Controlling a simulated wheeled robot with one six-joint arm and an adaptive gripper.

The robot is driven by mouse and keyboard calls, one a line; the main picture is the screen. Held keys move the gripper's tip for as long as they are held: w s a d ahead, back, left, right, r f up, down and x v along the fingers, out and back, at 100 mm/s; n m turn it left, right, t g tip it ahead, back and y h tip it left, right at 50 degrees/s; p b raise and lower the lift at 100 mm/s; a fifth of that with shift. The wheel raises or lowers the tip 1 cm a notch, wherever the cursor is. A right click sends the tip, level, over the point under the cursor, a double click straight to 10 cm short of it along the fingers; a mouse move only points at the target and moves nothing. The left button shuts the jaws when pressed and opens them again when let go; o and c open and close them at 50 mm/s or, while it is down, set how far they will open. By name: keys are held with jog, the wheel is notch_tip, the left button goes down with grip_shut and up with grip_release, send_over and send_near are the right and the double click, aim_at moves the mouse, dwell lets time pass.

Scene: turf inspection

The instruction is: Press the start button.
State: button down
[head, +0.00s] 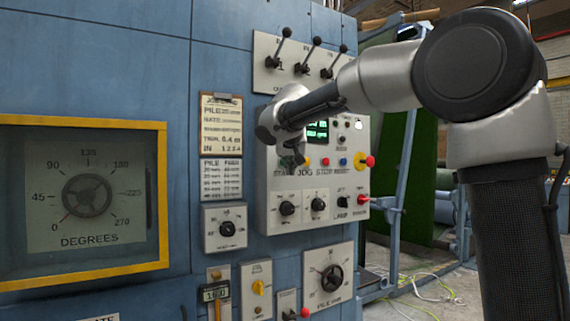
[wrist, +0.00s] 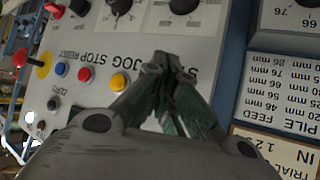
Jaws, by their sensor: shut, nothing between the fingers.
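The control panel (head: 268,215) is a pale plate on the blue machine wall, with a row labelled START, JOG, STOP and RESET. The start button is hidden behind my gripper in both views; part of its START label (wrist: 204,76) shows in the wrist view. My gripper (head: 291,160) is shut and empty, in front of the left end of the row. In the wrist view my gripper's closed fingertips (wrist: 164,66) overlap the START lettering. I cannot tell whether they touch the panel. The yellow jog button (wrist: 119,82) is beside the fingers.
The red stop button (head: 325,162), blue reset button (head: 343,162) and red emergency knob (head: 369,161) are to the right. Knobs (head: 287,208) are below, and several levers (head: 314,50) stick out above. A yellow-framed dial window (head: 85,185) is at left.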

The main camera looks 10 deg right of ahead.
dwell(0.8)
jog(key=shift+w+a, duration=0.1)
jog(key=shift+w, duration=0.3)
jog(key=shift+w+a, duration=0.2)
jog(key=shift+w, duration=0.3)
dwell(0.6)
jog(key=shift+s, duration=0.1)
jog(key=shift+s+d, duration=0.3)
jog(key=shift+s, duration=0.5)
jog(key=s, duration=0.1)
jog(key=s+d, duration=0.1)
jog(key=s, duration=0.2)
jog(key=shift+s+d, duration=0.3)
jog(key=shift+s, duration=0.1)
dwell(0.7)
